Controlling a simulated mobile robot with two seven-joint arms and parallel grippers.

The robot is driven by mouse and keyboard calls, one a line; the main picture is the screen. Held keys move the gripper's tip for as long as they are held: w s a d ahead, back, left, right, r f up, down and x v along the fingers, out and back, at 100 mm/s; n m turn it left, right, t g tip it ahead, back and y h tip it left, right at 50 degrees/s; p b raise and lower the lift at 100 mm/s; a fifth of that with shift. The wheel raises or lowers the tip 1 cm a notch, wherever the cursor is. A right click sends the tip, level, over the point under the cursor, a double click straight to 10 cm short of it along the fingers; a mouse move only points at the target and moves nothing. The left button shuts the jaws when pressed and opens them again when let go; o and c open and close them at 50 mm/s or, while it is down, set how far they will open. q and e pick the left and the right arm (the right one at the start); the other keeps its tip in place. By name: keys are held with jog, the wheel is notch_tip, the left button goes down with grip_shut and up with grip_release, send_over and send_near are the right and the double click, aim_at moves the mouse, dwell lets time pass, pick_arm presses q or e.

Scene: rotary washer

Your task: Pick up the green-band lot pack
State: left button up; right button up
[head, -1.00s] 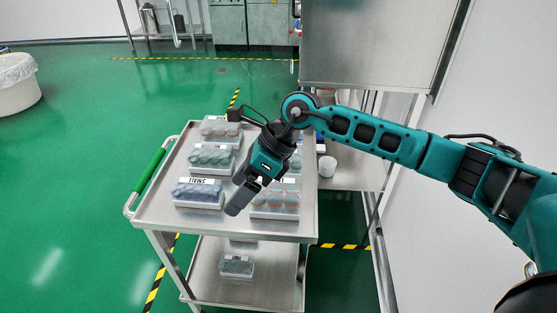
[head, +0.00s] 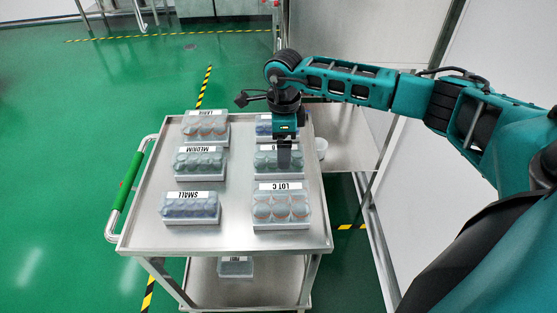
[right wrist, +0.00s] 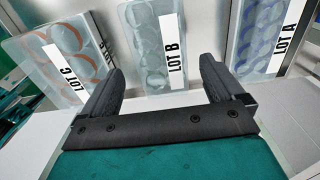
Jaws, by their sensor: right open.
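The LOT B pack (head: 264,162), a clear-lidded tray with grey-green rings, is in the middle of the right column on the cart top. My right gripper (head: 284,168) points down over it and hides part of its right side and label. In the right wrist view the LOT B pack (right wrist: 147,50) lies ahead, between the lines of the two fingers. The right gripper (right wrist: 160,82) is open with nothing between its fingers. I cannot tell the exact height left between fingertips and pack. My left gripper is not in view.
The orange-ringed LOT C pack (head: 282,208) sits nearer, and the blue-ringed LOT A pack (head: 263,126) farther. LARGE (head: 205,126), MEDIUM (head: 200,162) and SMALL (head: 190,207) packs form the left column. The cart (head: 238,238) is bare between columns.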

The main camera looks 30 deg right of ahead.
jog(key=shift+w+a+f, duration=0.1)
jog(key=shift+f, duration=0.9)
jog(key=shift+w+a+f, duration=0.1)
jog(key=shift+a+f, duration=0.05)
jog(key=shift+f, duration=0.8)
jog(key=shift+w+a+f, duration=0.1)
jog(key=shift+f, duration=0.9)
jog(key=c, duration=1.1)
jog(key=shift+r, duration=0.15)
jog(key=shift+c, duration=0.3)
